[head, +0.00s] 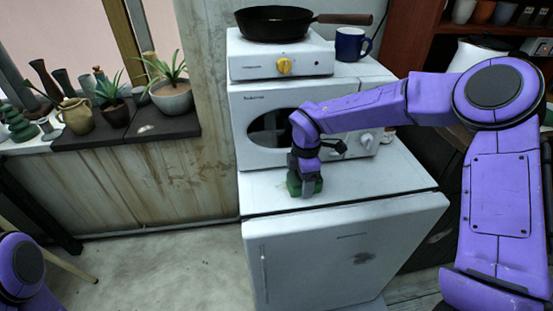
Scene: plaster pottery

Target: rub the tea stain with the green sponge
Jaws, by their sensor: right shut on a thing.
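My right gripper (304,180) is shut on the green sponge (293,185). It points down onto the white top of the small fridge (395,185), in front of the microwave (246,139). The sponge looks to be at the surface, but I cannot tell whether it touches. No tea stain shows clearly on the top; the sponge and gripper may cover it. A grey smudge is on the fridge door. My left gripper is not in view; only a part of my left arm shows at the lower left.
A hotplate (305,67) with a black pan (275,22) and a blue mug (352,45) stand on the microwave. Potted plants and vases line the sill (150,122) at the left. The fridge top is bare to the right of the gripper. A shelf (408,40) stands at the right.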

